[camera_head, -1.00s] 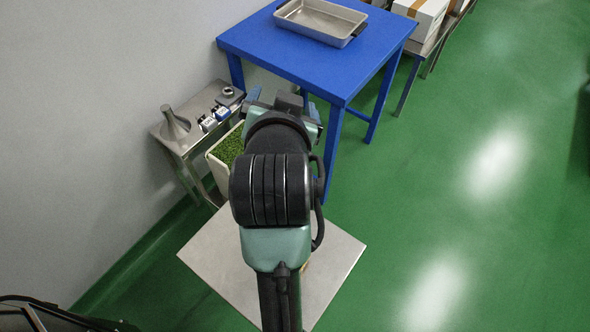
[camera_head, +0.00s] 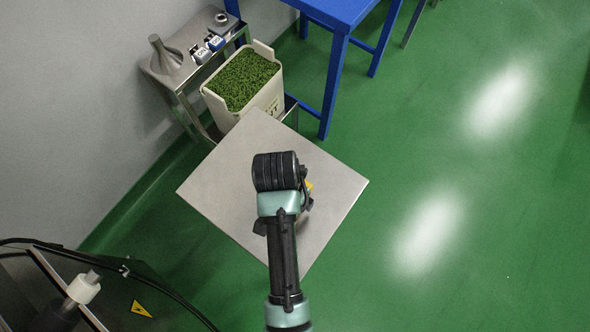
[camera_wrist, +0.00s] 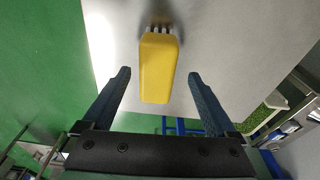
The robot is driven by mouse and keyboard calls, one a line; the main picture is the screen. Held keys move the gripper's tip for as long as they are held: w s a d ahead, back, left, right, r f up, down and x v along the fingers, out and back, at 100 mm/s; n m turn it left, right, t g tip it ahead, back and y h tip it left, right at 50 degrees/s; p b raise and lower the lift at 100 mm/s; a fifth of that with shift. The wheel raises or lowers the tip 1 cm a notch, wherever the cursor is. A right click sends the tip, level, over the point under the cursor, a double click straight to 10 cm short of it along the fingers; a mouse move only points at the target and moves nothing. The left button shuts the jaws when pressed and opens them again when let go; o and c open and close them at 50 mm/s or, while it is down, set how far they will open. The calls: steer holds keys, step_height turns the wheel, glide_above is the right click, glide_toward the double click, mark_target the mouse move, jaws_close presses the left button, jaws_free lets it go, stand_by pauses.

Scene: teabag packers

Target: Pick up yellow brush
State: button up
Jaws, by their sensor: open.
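The yellow brush (camera_wrist: 158,68) shows in the wrist view, a yellow block with pale bristles at its upper end. It lies on or close over a grey metal tabletop (camera_wrist: 225,50). My gripper (camera_wrist: 158,78) is open, with one blue finger on each side of the brush's lower end and a gap to both. I cannot tell how far the fingertips are above the brush. In the head view only a small yellow part of the brush (camera_head: 309,186) shows beside my arm, over the metal tabletop (camera_head: 225,185). My arm hides the rest, and the gripper too.
A white bin of green leaves (camera_head: 272,104) stands beyond the tabletop. A small steel stand (camera_head: 180,84) holds a funnel-shaped part (camera_head: 165,55). A blue table (camera_head: 340,10) is at the back. Dark machinery (camera_head: 120,290) is lower left. Green floor is clear on the right.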

steer(key=f, duration=0.3)
steer(key=d+f, duration=0.1)
steer(key=f, duration=0.1)
steer(key=shift+w+f+b, duration=0.1)
steer(key=shift+w+b, duration=0.2)
steer(key=shift+w, duration=0.1)
jaws_close()
step_height(320, 180, up, 10)
steer(key=shift+r+p, duration=0.1)
steer(key=shift+p, duration=0.6)
